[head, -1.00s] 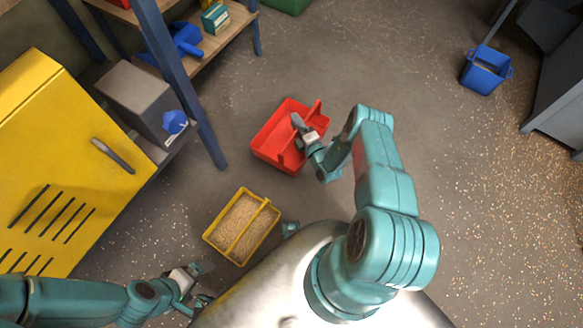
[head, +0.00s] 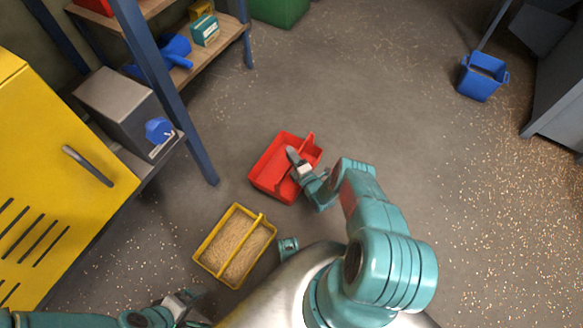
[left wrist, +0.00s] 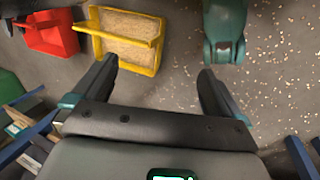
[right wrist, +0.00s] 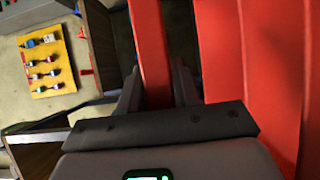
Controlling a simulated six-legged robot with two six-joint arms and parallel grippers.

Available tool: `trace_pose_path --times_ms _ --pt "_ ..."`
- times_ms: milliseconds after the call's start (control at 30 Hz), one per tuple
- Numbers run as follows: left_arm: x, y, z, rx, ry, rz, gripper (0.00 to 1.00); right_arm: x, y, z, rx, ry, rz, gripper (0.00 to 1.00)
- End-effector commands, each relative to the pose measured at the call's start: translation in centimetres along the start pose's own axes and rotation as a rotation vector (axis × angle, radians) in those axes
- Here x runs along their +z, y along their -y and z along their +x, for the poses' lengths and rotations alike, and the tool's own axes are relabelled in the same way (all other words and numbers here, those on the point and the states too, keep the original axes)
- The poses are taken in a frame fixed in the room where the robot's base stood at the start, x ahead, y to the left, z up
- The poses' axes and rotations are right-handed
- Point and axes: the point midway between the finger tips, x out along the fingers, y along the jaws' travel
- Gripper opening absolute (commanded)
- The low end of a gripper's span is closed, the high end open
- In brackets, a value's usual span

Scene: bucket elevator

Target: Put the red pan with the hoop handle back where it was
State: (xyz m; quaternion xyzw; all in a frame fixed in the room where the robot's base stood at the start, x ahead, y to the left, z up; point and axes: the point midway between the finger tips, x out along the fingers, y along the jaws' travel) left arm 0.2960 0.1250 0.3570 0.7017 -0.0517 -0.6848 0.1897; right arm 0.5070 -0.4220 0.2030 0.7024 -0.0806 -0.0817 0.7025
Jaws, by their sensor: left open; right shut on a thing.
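The red pan with the hoop handle (head: 268,182) is in the middle of the head view. My right gripper (head: 293,158) is shut on its handle bar. In the right wrist view the red bar (right wrist: 150,45) stands between the fingers, with the pan's red wall (right wrist: 275,60) to the right. I cannot tell whether the pan touches the floor. My left gripper (head: 190,302) is open and empty, low at the left; in the left wrist view its fingers (left wrist: 158,70) are spread apart. The red pan also shows at the top left there (left wrist: 48,38).
A yellow pan of grain (head: 205,247) stands on the floor near my body. A yellow cabinet (head: 50,190), a blue-framed shelf (head: 190,130) and a grey box (head: 115,105) stand at left. A blue bucket (head: 478,86) is far right. The central floor is clear.

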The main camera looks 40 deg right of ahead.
Motion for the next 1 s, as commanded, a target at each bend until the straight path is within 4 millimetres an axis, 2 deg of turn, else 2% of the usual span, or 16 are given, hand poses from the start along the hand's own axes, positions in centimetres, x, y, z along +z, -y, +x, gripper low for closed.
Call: trace_pose_path --times_ms 133,333,833,867,900,933,1000 --pt "-0.3 0.5 0.9 -0.001 -0.007 -0.006 1.00 0.0 1.6 0.0 0.002 0.000 0.000 0.00" --pt "-0.8 1.6 3.0 -0.002 -0.020 -0.020 1.00 0.1 5.1 0.0 0.002 0.001 -0.001 0.00" --pt "-1.2 1.8 3.4 -0.003 -0.031 -0.022 1.00 0.1 5.6 0.1 0.003 0.001 0.000 0.00" --pt "-1.2 1.8 3.4 -0.003 -0.032 -0.022 1.00 0.0 5.6 0.0 0.001 0.001 0.000 0.35" --pt "-1.2 1.8 3.3 -0.003 -0.032 -0.022 1.00 0.0 5.5 0.0 0.001 0.001 0.000 0.48" --pt "-1.2 1.8 3.3 -0.003 -0.032 -0.022 1.00 0.0 5.5 0.0 0.001 0.001 0.000 0.57" --pt "-1.2 1.8 3.3 -0.003 -0.032 -0.022 1.00 0.0 5.5 0.0 0.001 0.001 0.000 0.57"
